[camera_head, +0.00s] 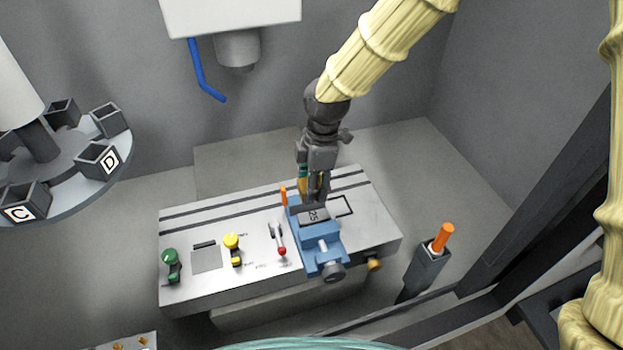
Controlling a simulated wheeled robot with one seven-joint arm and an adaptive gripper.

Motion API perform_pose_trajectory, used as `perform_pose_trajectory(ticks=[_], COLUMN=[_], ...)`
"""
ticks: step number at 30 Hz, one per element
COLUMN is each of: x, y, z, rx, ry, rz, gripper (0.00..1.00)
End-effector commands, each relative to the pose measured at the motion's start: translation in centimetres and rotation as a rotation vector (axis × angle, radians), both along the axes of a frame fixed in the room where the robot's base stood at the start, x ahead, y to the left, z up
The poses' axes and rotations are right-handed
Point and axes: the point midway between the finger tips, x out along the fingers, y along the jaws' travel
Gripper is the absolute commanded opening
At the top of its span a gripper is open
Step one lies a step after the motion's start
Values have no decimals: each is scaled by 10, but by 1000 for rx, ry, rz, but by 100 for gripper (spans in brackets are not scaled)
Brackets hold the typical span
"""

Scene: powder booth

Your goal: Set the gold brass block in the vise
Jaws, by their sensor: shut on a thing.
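The blue vise (318,254) is fixed on the grey machine table, with a dark jaw area and a plate marked "25" on top. My gripper (314,198) points down at the back end of the vise. It is shut on the gold brass block (304,188), of which only a small gold part shows between and left of the fingers. The fingers hide the rest. I cannot tell whether the block touches the vise.
The slotted table (210,285) carries a green knob (171,263), a yellow knob (232,243) and a red-tipped lever (279,241). A white machine head (230,15) with a blue nozzle (197,65) hangs behind. A carousel (70,190) stands left; an orange handle (442,236) stands right.

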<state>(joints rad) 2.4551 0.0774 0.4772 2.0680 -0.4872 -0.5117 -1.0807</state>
Motion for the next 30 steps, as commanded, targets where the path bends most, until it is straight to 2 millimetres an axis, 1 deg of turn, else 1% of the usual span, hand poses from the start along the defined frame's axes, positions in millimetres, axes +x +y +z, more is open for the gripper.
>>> perform_pose_trajectory(ticks=[3, 8, 22, 30], x=[0, 0, -1, -1], y=[3, 3, 3, 3], z=[2, -3, -31, -38], rx=[0, 0, 0, 0], ry=[-1, -1, 0, -1], rz=[34, 38, 36, 35], gripper=[12, 12, 12, 12])
